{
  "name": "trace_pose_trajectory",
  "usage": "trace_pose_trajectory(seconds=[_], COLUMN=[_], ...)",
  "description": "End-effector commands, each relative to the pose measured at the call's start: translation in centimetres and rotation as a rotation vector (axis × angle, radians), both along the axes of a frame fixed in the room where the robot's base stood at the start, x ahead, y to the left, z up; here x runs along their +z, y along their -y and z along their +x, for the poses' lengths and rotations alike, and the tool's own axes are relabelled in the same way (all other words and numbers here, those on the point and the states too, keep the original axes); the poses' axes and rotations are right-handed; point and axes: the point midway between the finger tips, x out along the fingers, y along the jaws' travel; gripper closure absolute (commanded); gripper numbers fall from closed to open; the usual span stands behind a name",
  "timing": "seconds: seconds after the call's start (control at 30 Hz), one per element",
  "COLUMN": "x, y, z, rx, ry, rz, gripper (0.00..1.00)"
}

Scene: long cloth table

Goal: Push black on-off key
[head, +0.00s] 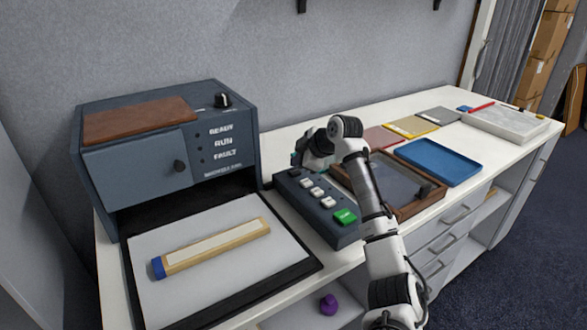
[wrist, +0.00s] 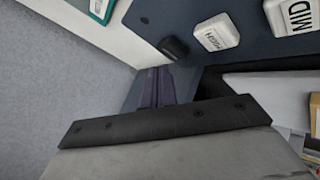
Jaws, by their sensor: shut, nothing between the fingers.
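The black key (wrist: 173,47) is a small dark block at the end of the blue-grey key panel (head: 325,217), beside the white key marked HIGH (wrist: 216,33). In the head view the black key (head: 294,174) sits at the panel's far left end, close under my arm's end. My gripper (wrist: 153,72) is shut and empty. Its fingertips are just beside the black key in the wrist view; I cannot tell whether they touch it. In the head view my gripper (head: 299,160) is over the panel's far end, partly hidden by the wrist.
A green key (head: 345,216) is at the panel's near end, past several white keys. A dark blue machine (head: 228,145) stands left. A wooden-framed tray (head: 415,210) lies close to the panel's right, under my arm. A blue tray (head: 440,162) lies farther right.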

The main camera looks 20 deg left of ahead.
Motion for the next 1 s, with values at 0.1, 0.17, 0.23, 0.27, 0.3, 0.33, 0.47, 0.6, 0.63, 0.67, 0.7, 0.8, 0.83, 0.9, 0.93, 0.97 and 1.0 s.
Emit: trace_pose_trajectory(seconds=[0.1, 0.17, 0.23, 0.27, 0.3, 0.33, 0.47, 0.6, 0.63, 0.67, 0.7, 0.8, 0.83, 0.9, 0.93, 0.97, 1.0], x=[0.1, 0.0, 0.0, 0.1, 0.1, 0.2, 1.1, 2.6, 2.9, 3.2, 3.6, 4.6, 4.9, 5.6, 5.8, 6.0, 6.2], y=[0.0, 0.0, 0.0, 0.0, 0.0, 0.0, 0.0, 0.0, 0.0, 0.0, 0.0, 0.0, 0.0, 0.0, 0.0, 0.0, 0.0], z=[0.0, 0.0, 0.0, 0.0, 0.0, 0.0, 0.0, 0.0, 0.0, 0.0, 0.0, 0.0, 0.0, 0.0, 0.0, 0.0, 0.0], rx=[0.001, 0.001, 0.001, 0.001, 0.001, 0.001, 0.000, 0.000, 0.001, 0.001, 0.001, 0.001, 0.001, 0.001, 0.001, 0.001, 0.001], ry=[-0.001, -0.001, -0.001, -0.001, -0.001, -0.001, 0.000, -0.001, -0.001, -0.001, -0.001, -0.001, -0.001, -0.001, -0.001, -0.001, -0.001], rz=[0.000, 0.000, 0.000, 0.000, 0.000, 0.000, 0.000, -0.001, 0.000, 0.000, 0.000, 0.000, 0.000, 0.000, 0.000, 0.000, 0.000], gripper=[1.00, 1.00, 1.00, 1.00, 1.00, 1.00, 1.00, 1.00, 1.00, 1.00, 1.00, 1.00, 1.00, 1.00, 1.00, 1.00, 1.00])
